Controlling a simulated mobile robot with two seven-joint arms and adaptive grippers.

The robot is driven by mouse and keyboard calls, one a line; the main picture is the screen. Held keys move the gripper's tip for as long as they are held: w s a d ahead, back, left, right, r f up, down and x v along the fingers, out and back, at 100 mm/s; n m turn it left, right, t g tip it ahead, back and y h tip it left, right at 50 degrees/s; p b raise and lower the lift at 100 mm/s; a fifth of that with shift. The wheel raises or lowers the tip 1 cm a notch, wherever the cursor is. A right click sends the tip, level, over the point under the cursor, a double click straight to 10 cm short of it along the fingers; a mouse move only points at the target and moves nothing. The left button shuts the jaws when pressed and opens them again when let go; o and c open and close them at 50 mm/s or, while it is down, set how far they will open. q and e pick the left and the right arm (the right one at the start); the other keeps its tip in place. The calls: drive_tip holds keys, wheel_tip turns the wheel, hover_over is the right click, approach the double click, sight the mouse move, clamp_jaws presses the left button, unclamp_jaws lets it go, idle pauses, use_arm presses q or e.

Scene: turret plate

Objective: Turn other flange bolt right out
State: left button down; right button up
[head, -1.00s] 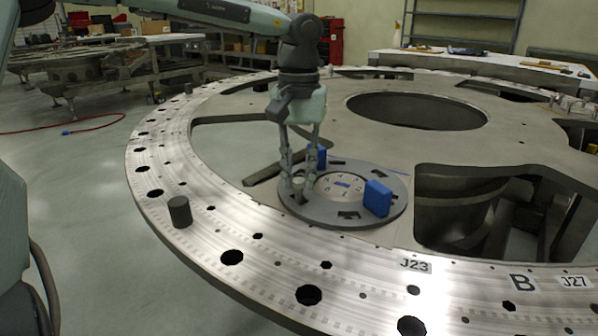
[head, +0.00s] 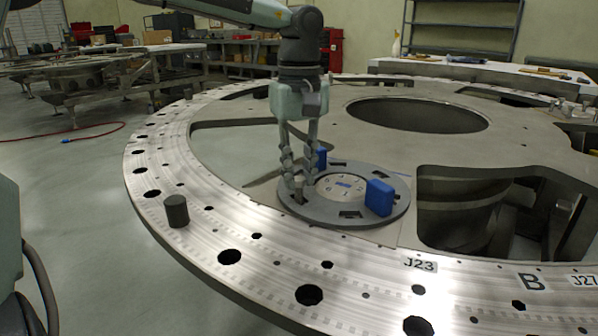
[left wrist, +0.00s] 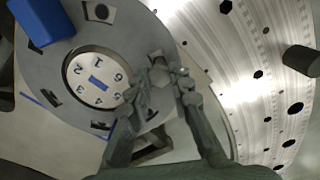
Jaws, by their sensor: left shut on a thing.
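The flange (head: 349,219) is a grey disc on the turret plate, with a numbered round dial (head: 341,187) in its middle; it also shows in the wrist view (left wrist: 60,95). My left gripper (head: 297,188) points down at the flange's left front side. Its fingers are shut on a small grey flange bolt (left wrist: 160,76) with a hexagonal head, seen between the fingertips in the wrist view. The fingers partly hide the bolt in the head view, and I cannot tell how far it stands out. My right gripper is not in view.
A dark cylinder (head: 176,211) stands on the perforated outer ring (head: 150,205). Large openings (head: 462,210) lie right of the flange.

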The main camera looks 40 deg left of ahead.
use_arm(q)
drive_tip(key=shift+n, duration=0.4)
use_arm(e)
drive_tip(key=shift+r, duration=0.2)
use_arm(q)
drive_tip(key=shift+r+p, duration=1.5)
drive_tip(key=shift+r, duration=2)
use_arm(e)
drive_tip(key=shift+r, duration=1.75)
